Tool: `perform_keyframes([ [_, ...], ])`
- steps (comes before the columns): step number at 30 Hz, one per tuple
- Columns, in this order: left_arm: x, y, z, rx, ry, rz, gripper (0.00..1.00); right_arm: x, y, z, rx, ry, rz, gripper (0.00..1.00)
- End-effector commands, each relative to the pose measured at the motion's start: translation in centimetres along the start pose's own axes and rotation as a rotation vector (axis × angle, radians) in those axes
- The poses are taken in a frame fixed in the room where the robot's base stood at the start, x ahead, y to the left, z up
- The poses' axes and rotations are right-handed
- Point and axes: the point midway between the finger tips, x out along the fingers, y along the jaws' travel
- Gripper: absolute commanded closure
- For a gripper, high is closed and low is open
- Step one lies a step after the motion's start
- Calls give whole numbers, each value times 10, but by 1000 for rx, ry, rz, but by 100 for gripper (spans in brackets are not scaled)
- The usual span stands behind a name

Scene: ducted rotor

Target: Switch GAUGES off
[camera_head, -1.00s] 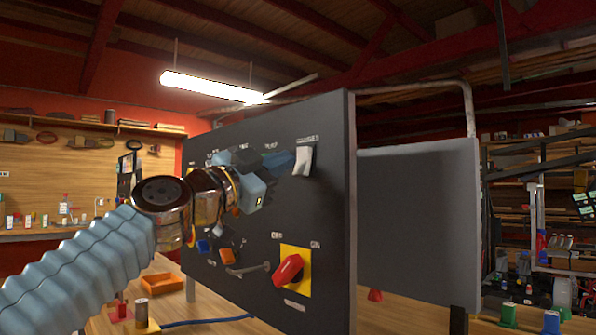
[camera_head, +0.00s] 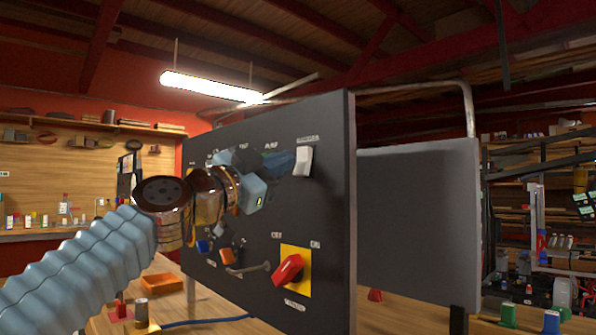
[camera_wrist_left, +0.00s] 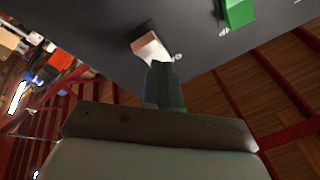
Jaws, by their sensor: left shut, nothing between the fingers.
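A dark upright panel (camera_head: 325,215) carries several switches and labels. A white rocker switch (camera_head: 303,162) sits near its top right, under a label too small to read, so I cannot tell whether it is GAUGES. My left gripper (camera_head: 280,160) is shut and empty, its tips at the panel just left of this switch. In the left wrist view the shut fingers (camera_wrist_left: 163,82) reach up to a pale rocker switch (camera_wrist_left: 152,48), and seem to touch or nearly touch it. My gripper and wrist hide part of the panel's upper left. My right gripper is not in view.
A red knob (camera_head: 288,269) on a yellow plate is low on the panel, near OFF and ON labels. An orange knob (camera_head: 228,257) and a thin grey handle (camera_head: 250,268) are left of it. A wooden table (camera_head: 220,300) extends below.

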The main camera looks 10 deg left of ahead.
Motion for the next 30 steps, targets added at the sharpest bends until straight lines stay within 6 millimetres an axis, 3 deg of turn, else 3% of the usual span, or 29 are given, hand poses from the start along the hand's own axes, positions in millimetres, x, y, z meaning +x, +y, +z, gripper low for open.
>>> perform_keyframes([
  [30,9,6,6,0,0,0,100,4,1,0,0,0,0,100],
])
